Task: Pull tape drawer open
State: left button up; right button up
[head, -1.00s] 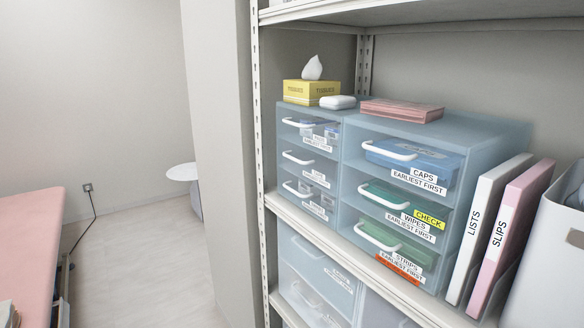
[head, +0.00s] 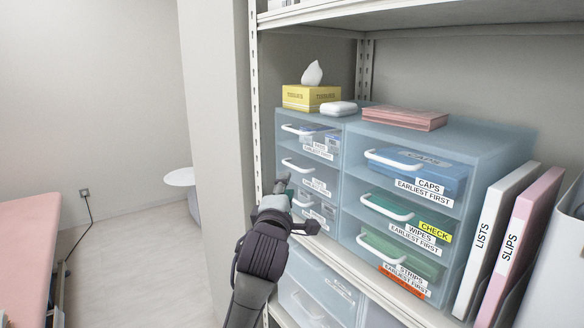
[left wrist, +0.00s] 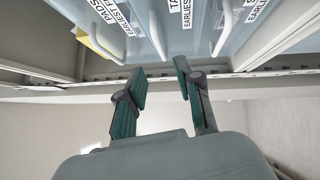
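The tape drawer (head: 318,178) is the middle one in the left column of a translucent blue drawer unit, with a white bar handle (head: 292,164). It looks shut. In the left wrist view its label is cut off after "TA", and its handle (left wrist: 157,36) stands ahead of the gap between my fingers, apart from them. My left gripper (left wrist: 160,75) is open and empty, its teal fingers spread. In the head view my left gripper (head: 287,190) is in front of the left column's lower part and partly covers the bottom drawer. My right gripper is in neither view.
The pads drawer (head: 318,136) is above, and another handle (left wrist: 224,35) is on the other side. A shelf edge (head: 330,255) runs under the unit. A yellow tissue box (head: 311,97) and pink pack (head: 403,114) sit on top. A shelf post (head: 256,130) stands left.

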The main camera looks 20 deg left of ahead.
pick_arm(q)
jog(key=w+a+r+p, duration=0.1)
jog(key=w, duration=0.8)
jog(key=shift+a+p, duration=0.15)
jog(key=shift+p, duration=0.15)
jog(key=shift+r, duration=0.1)
grip_shut()
